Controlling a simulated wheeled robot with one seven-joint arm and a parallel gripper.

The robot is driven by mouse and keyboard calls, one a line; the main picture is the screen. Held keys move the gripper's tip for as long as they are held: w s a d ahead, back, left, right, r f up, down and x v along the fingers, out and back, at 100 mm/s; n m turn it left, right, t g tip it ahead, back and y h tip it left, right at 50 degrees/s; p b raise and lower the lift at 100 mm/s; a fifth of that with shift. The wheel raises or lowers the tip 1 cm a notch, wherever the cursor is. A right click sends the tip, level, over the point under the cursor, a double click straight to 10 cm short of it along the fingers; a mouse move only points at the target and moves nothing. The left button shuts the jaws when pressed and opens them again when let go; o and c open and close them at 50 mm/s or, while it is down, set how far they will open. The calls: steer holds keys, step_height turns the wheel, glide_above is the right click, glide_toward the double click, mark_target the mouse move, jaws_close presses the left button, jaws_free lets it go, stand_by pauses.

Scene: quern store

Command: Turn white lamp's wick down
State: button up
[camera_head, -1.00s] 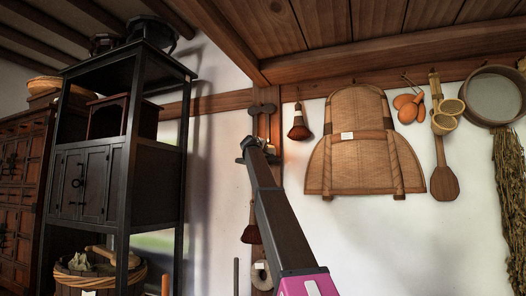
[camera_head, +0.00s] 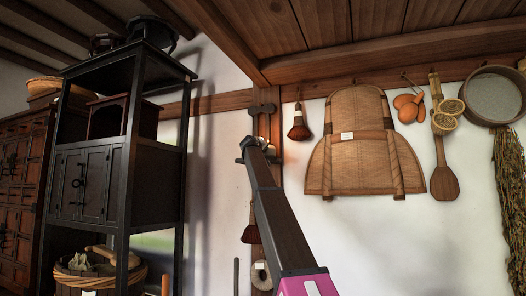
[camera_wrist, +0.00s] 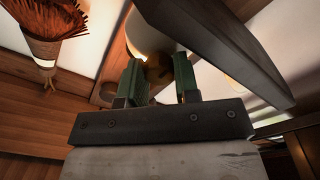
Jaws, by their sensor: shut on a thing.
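In the wrist view, a pale white rounded body, seemingly the white lamp (camera_wrist: 146,38), stands just beyond my fingers. A small brownish-gold knob (camera_wrist: 157,68) shows at its near side, between my two green fingers. My gripper (camera_wrist: 158,76) is shut on this knob; the fingers hide its sides. In the head view my arm reaches up to the wooden post, and my gripper (camera_head: 252,146) is small and dark at its far end. I cannot make out the lamp or the knob there.
A dark bar (camera_wrist: 222,42) crosses close above the right finger. A brush (camera_wrist: 48,32) hangs at upper left in the wrist view. In the head view, a black shelf (camera_head: 125,150) stands left, and a woven carrier (camera_head: 352,165) hangs right. A wooden ceiling (camera_head: 340,30) is overhead.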

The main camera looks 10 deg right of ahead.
steer(key=shift+f, duration=0.1)
steer(key=o, duration=0.6)
steer(key=shift+o, duration=0.2)
steer(key=shift+s, duration=0.1)
steer(key=v, duration=1)
steer(key=shift+s+a, duration=0.25)
steer(key=shift+a, duration=0.05)
